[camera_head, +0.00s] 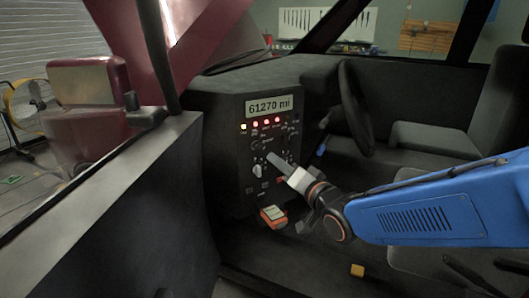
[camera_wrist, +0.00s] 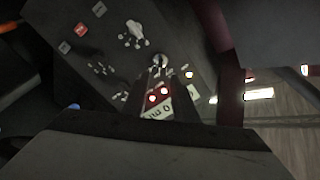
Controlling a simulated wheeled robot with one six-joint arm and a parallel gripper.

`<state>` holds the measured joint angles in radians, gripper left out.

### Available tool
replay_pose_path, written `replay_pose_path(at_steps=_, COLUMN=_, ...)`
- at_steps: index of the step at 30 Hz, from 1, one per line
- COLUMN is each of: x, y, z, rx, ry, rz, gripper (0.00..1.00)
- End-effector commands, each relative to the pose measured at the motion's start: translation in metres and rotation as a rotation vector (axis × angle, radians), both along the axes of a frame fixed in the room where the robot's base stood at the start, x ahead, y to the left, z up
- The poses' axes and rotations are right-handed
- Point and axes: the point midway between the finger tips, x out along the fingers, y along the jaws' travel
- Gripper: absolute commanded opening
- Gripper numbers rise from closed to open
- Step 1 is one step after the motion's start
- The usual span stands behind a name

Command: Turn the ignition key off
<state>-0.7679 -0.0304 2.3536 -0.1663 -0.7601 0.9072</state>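The dark dashboard panel (camera_head: 232,150) carries a lit display (camera_head: 269,106) reading 61270 mi, with one yellow and several red warning lights (camera_head: 266,124) lit below it. My gripper (camera_head: 273,158) reaches in from the right, its tip at or very near the panel face below the lights. In the wrist view the panel appears upside down, and the narrow fingertips (camera_wrist: 158,66) end at a small round metallic spot on the panel. I cannot make out the key clearly, nor whether the fingers are closed on it.
A steering wheel (camera_head: 354,108) stands right of the panel, with seats (camera_head: 440,145) beyond. A red-and-white box-like part (camera_head: 272,214) juts out below the panel. The door edge (camera_head: 130,180) bounds the left side.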

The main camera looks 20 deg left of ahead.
Motion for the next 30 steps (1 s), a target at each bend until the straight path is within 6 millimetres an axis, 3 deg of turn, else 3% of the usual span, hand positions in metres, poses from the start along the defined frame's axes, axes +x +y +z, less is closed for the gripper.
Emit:
replay_pose_path(at_steps=15, x=0.05, y=0.06, z=-0.001, rx=-0.002, ry=0.001, rz=-0.001, gripper=0.26)
replay_pose_path(at_steps=29, x=0.057, y=0.069, z=0.0, rx=-0.001, ry=0.0, rz=-0.001, gripper=0.26)
replay_pose_path(at_steps=30, x=0.057, y=0.069, z=0.0, rx=-0.001, ry=0.0, rz=-0.001, gripper=0.21)
